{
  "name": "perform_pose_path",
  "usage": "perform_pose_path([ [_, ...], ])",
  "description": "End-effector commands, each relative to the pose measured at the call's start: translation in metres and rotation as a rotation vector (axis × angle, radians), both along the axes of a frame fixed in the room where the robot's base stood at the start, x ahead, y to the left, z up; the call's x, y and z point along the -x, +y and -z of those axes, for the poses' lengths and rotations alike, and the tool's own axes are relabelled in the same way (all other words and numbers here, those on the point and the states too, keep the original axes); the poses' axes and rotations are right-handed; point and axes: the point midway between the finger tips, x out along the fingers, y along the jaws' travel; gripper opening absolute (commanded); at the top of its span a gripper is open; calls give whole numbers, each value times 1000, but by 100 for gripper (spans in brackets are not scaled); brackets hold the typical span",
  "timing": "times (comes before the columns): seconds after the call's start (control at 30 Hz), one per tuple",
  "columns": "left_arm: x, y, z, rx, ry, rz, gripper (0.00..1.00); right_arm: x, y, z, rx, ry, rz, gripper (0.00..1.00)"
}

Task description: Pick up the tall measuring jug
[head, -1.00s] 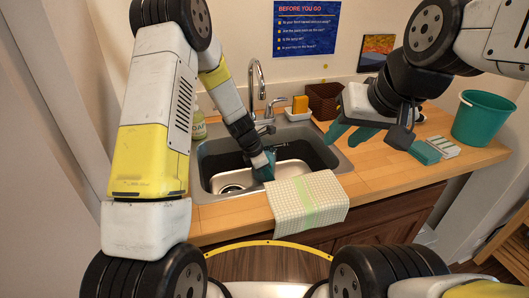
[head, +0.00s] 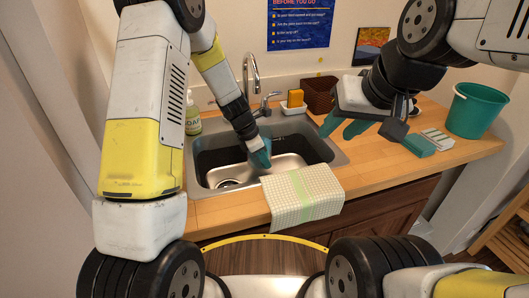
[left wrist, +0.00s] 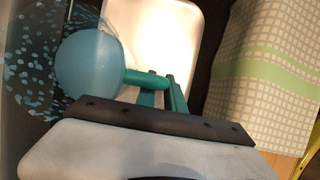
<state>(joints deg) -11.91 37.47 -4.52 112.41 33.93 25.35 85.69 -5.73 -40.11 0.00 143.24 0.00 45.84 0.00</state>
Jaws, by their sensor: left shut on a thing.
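A light blue, rounded vessel (left wrist: 88,65), which I take to be the jug, shows in the left wrist view with a short teal handle-like part (left wrist: 133,77) pointing at my fingers. My left gripper (left wrist: 160,95) is shut on that part; the vessel is beside the fingers. In the head view my left gripper (head: 260,155) is over the sink basin, and the jug cannot be told apart from its teal fingers there. My right gripper (head: 345,127) hangs over the counter right of the sink, its teal fingers apart and empty.
The sink (head: 202,160) has a faucet (head: 250,75) behind it. A checked cloth (head: 303,195) hangs over the front edge. A soap bottle (head: 192,118) stands left.

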Motion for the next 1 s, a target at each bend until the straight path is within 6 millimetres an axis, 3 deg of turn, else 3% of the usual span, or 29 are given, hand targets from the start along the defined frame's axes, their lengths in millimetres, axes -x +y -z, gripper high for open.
perform_pose_path([
  [0.5, -2, 0, -46, 1, -5, 0, 0, 0, 0, 0, 0, 0, 0, 36],
  [1.0, -1, 0, -60, 1, -4, 0, 0, 0, 0, 0, 0, 0, 0, 36],
])
